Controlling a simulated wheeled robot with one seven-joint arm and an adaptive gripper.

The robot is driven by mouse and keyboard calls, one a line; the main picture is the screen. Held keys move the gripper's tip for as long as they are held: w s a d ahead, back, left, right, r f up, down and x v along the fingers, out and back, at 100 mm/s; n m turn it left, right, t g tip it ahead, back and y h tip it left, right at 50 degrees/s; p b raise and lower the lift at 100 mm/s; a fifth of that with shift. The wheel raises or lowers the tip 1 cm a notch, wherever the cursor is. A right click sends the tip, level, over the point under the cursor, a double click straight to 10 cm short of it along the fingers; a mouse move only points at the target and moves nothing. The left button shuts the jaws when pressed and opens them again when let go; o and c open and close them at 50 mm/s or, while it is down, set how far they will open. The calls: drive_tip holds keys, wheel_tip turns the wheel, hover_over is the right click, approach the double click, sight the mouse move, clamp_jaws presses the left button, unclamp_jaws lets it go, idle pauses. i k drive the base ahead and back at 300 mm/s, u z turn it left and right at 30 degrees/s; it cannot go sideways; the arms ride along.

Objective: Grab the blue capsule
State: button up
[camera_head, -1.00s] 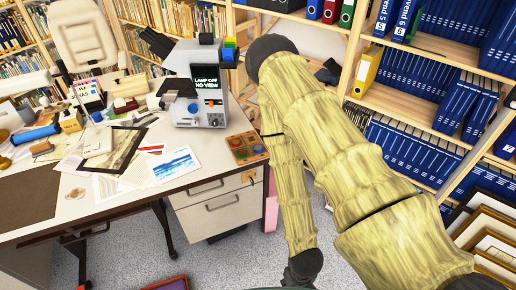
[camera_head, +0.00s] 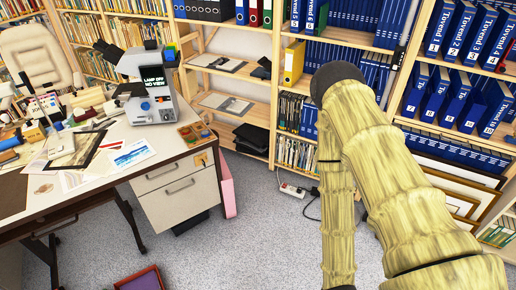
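No object is clearly recognisable as the blue capsule. A blue rounded, elongated item (camera_head: 9,144) lies on the desk at the far left edge, partly cut off; I cannot tell if it is the capsule. A small blue round item (camera_head: 57,126) sits among the desk clutter, too small to identify. My arm, pale yellow with a dark joint, rises at the right over the floor and bends down out of the picture. My gripper is not visible, so its fingers and anything in them are hidden.
Bookshelves line the back and right. A reddish box (camera_head: 141,279) and a power strip (camera_head: 293,190) are on the floor. The grey carpet between is mostly clear.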

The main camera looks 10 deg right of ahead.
sight(205, 133)
drive_tip(key=z, duration=1.15)
drive_tip(key=i, duration=1.6)
drive_tip(key=u, duration=1)
drive_tip(key=i, duration=0.8)
drive_tip(key=u, duration=1.3)
drive_tip(key=i, duration=0.25)
drive_tip(key=u, duration=0.1)
